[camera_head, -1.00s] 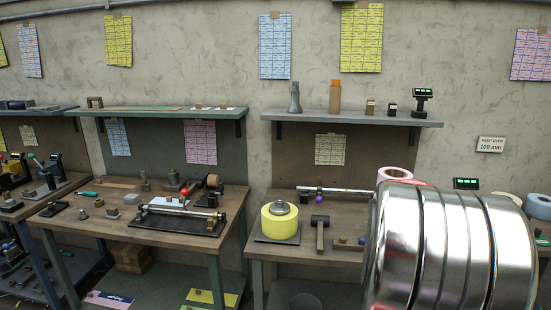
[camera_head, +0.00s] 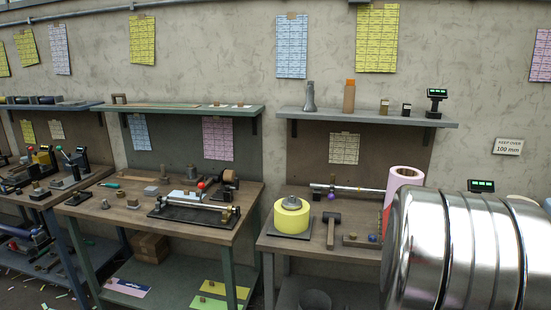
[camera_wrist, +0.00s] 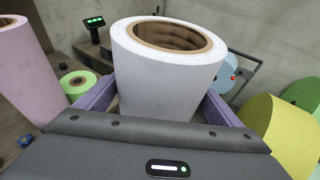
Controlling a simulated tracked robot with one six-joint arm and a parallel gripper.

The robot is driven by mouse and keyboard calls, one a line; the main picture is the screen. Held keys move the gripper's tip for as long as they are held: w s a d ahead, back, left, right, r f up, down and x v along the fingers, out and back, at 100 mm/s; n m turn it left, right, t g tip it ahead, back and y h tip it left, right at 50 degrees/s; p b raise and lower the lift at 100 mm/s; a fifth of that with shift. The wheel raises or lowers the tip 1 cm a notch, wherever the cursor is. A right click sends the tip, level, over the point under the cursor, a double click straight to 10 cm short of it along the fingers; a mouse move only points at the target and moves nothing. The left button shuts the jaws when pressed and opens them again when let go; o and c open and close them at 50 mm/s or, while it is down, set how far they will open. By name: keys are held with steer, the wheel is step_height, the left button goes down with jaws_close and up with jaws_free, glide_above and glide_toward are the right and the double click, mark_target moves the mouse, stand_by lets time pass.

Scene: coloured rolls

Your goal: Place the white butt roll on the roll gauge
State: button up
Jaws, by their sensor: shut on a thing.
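The white butt roll (camera_wrist: 168,75) fills the middle of the wrist view, upright with its brown core opening facing up. My gripper (camera_wrist: 160,100) is shut on it, with a purple pad on each side. A device with a green display (camera_head: 481,186) stands just behind the arm, and a display on a stand (camera_wrist: 94,22) shows in the wrist view. I cannot tell for sure which thing is the roll gauge.
In the head view, a yellow roll (camera_head: 292,219) sits on a dark plate beside a hammer (camera_head: 333,228). The left bench (camera_head: 140,230) holds tools.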

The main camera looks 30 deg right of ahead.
steer(key=w+a+f+n+t+y, duration=0.1)
steer(key=w+a+f+n+t, duration=0.35)
steer(key=w+a, duration=0.7)
steer(key=w+a+f+n+t, duration=0.4)
steer(key=w+a+t, duration=0.2)
steer(key=w+a, duration=0.55)
steer(key=w+a+f+n+t+y, duration=0.2)
steer(key=a+n+y, duration=0.1)
steer(key=a, duration=0.8)
steer(key=w+a+f+n+t+y, duration=0.2)
steer(key=w+a+f+y, duration=0.1)
steer(key=a, duration=0.9)
steer(key=w+a+f+n+t+y, duration=0.2)
steer(key=w+a+n+y, duration=0.1)
steer(key=a, duration=0.9)
steer(key=shift+f+n+t, duration=0.15)
steer(key=shift+n+t, duration=0.2)
steer(key=d, duration=0.7)
steer(key=shift+a, duration=0.1)
